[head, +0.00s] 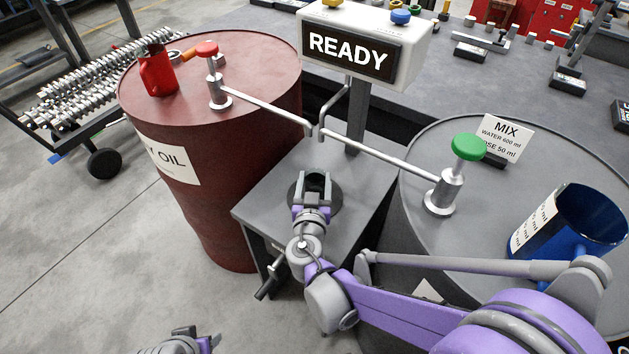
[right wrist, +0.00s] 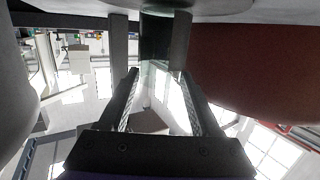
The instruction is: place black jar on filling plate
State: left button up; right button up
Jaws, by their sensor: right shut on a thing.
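My right gripper (head: 314,186) is over the dark round filling plate (head: 334,201) on the grey stand between the two barrels. It is shut on the jar, which shows as a see-through body (right wrist: 160,88) between the fingers in the right wrist view. In the head view the jar is mostly hidden by the fingers and blends with the dark plate. I cannot tell whether its base touches the plate. My left gripper (head: 190,342) is at the bottom edge, partly cut off, and its jaws cannot be read.
A red barrel (head: 215,130) with a red jug (head: 157,72) stands left. A grey barrel (head: 420,225) with a blue jug (head: 570,225) stands right. Spouts from the red valve (head: 213,75) and green valve (head: 450,180) meet above the stand, below the READY sign (head: 348,52).

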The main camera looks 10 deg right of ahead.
jog(key=shift+f, duration=0.2)
jog(key=o, duration=1.4)
jog(key=shift+o, duration=0.2)
jog(key=shift+r, duration=0.15)
jog(key=shift+s+a+r, duration=0.15)
jog(key=shift+s, duration=0.1)
jog(key=p+v, duration=0.2)
jog(key=v, duration=0.9)
jog(key=shift+s, duration=0.25)
